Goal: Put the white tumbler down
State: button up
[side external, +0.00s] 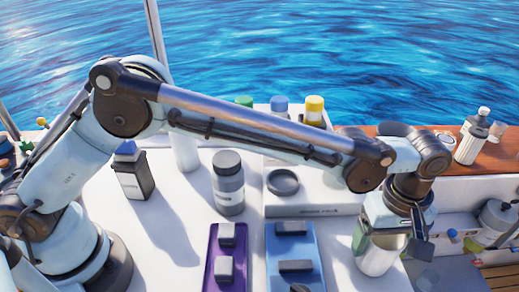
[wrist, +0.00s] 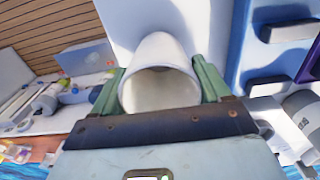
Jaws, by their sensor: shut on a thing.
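The white tumbler (wrist: 165,62) sits between the two green fingers of my gripper (wrist: 160,90) in the wrist view, with its open rim facing the camera. My gripper is shut on it, one finger on each side. In the side view my gripper (side external: 383,232) points down at the right, and the lower part of the tumbler (side external: 377,262) shows beneath the fingers. The tumbler looks upright there. It is over or on the white surface to the right of the blue tray; I cannot tell whether its base touches.
A blue tray (side external: 308,262) and a purple tray (side external: 210,270) with dark-and-grey blocks lie left of my gripper. A grey jar (side external: 228,183) and a dark square bottle (side external: 133,172) stand farther left. A white bottle (side external: 470,140) stands on the wooden ledge (side external: 440,162). White surface (side external: 180,240) is clear at the left.

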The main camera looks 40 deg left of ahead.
jog(key=shift+f, duration=0.4)
jog(key=shift+f, duration=0.1)
jog(key=o, duration=1)
notch_tip(320, 180, up, 12)
jog(key=shift+r, duration=0.15)
notch_tip(320, 180, down, 12)
jog(key=shift+f, duration=0.15)
jog(key=shift+r, duration=1.2)
